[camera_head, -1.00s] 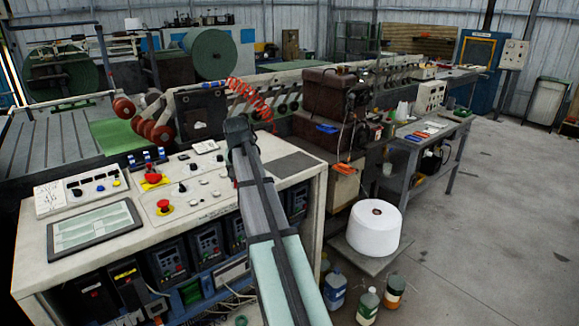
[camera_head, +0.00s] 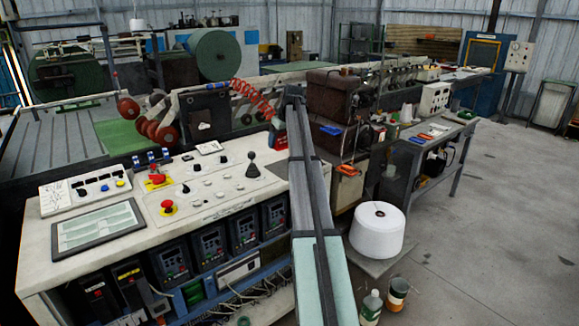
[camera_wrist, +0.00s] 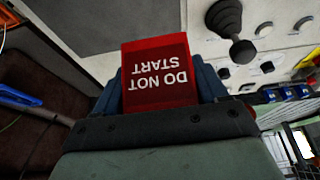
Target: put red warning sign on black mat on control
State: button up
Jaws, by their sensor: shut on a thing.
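The red warning sign (camera_wrist: 157,58), with white "DO NOT START" lettering upside down in the wrist view, is between the fingers of my gripper (camera_wrist: 157,82). The gripper is shut on it. In the head view, a small part of the red sign (camera_head: 279,141) shows left of the dark end of my arm, over the right rear part of the control console (camera_head: 225,205). A dark patch that looks like the black mat (camera_head: 277,167) shows there, mostly hidden behind my arm. I cannot tell the gap between sign and mat.
A black joystick (camera_head: 253,166) stands on the console left of my arm; it also shows close to the sign in the wrist view (camera_wrist: 228,22). Red buttons, knobs and a framed panel (camera_head: 97,227) fill the left side.

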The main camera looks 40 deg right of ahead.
aim_at(284, 148)
notch_tip(284, 148, down, 10)
jog(key=shift+r, duration=0.15)
dwell(0.4)
jog(key=o, duration=1.1)
jog(key=shift+c, duration=0.2)
jog(key=v, duration=1.2)
